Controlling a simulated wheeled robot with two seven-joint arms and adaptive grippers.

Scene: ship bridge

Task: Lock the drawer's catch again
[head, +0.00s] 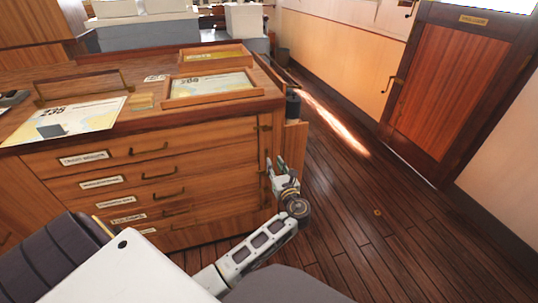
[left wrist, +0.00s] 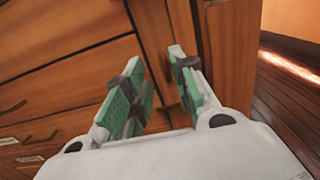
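The wooden drawer cabinet (head: 222,165) stands at the left in the head view, with several labelled drawers that look closed. A vertical wooden strip (head: 263,145) runs along the right edge of its front, with a small brass fitting (head: 265,128) near its top. My left gripper (head: 277,165) is at this right front edge, at about mid height. In the left wrist view its two green-padded fingers (left wrist: 155,65) are apart, facing the strip. A small dark part (left wrist: 163,62) shows between the fingertips; I cannot tell whether it is the catch. My right gripper is out of view.
Wooden trays (head: 215,98) and charts (head: 68,122) lie on the cabinet top. A dark cylinder (head: 292,106) stands at the cabinet's right side. The plank floor (head: 400,235) to the right is clear, up to a wooden door (head: 440,95).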

